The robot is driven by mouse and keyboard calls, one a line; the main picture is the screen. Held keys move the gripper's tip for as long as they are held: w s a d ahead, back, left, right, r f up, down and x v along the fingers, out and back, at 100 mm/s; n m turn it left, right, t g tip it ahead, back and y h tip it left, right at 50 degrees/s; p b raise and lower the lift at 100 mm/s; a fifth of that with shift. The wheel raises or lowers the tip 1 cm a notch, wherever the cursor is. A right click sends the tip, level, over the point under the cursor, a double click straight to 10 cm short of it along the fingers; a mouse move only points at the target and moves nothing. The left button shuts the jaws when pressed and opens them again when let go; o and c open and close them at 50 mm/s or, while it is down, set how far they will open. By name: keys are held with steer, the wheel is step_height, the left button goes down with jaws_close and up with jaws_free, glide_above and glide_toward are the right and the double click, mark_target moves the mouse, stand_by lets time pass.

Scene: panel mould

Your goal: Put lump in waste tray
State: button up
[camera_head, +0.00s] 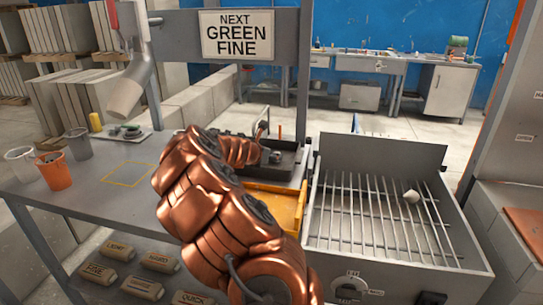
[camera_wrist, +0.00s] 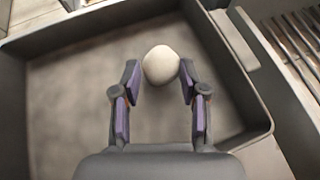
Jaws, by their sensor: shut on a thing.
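A pale, rounded lump (camera_wrist: 160,65) sits between the two fingertips of my gripper (camera_wrist: 159,76) in the wrist view. My gripper is shut on it. Below is the bare floor of a grey, walled tray (camera_wrist: 70,95), and the lump shows over the inside of it, near its far wall. I cannot tell how high it is held. In the head view my gripper (camera_head: 265,151) is small and partly hidden by my arm, over a dark tray (camera_head: 290,173) behind the yellow tray. The held lump is not clear there.
Another pale lump (camera_head: 411,196) lies on the barred grate (camera_head: 370,220) of a grey box at right. A yellow tray (camera_head: 272,204) is left of that box. Cups, including an orange one (camera_head: 54,171), stand at left. A sign (camera_head: 238,35) reads "NEXT GREEN FINE".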

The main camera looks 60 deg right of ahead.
steer(key=o, duration=1.2)
steer(key=shift+f, duration=0.1)
steer(key=shift+a+r, duration=0.45)
steer(key=shift+a, duration=0.05)
steer(key=v, duration=1)
steer(key=shift+a+r+b, duration=0.2)
steer(key=shift+a+b, duration=0.1)
steer(key=shift+a, duration=0.1)
